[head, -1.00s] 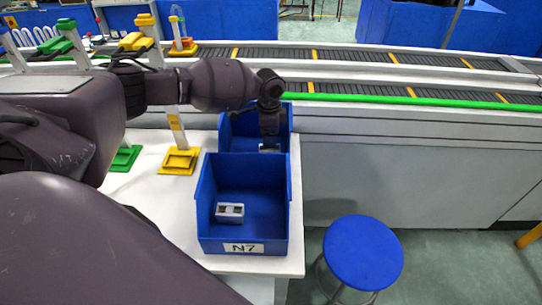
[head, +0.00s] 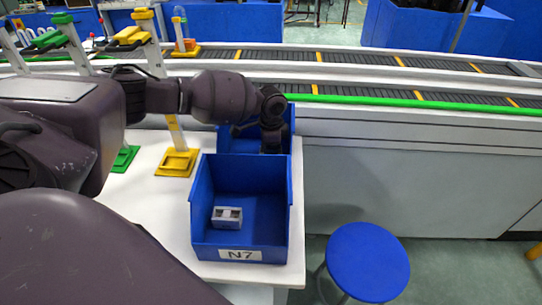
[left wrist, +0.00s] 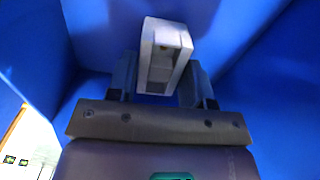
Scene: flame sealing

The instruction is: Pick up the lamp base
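A grey-white lamp base (left wrist: 163,55) stands in a blue bin in the left wrist view. My left gripper (left wrist: 160,85) has one finger on each side of it, very close to its sides. I cannot tell whether the fingers press on it. In the head view my left gripper (head: 271,148) reaches down into the back blue bin (head: 291,120); its fingertips and that lamp base are hidden behind the front bin's wall. Another grey-white lamp base (head: 227,217) lies in the front blue bin (head: 236,245) marked N7. My right gripper is not in view.
Both bins stand at the right end of a white table (head: 150,212). A yellow-footed stand (head: 177,163) is left of them. The conveyor (head: 370,88) with a green edge runs behind. A blue stool (head: 368,262) stands on the floor at right.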

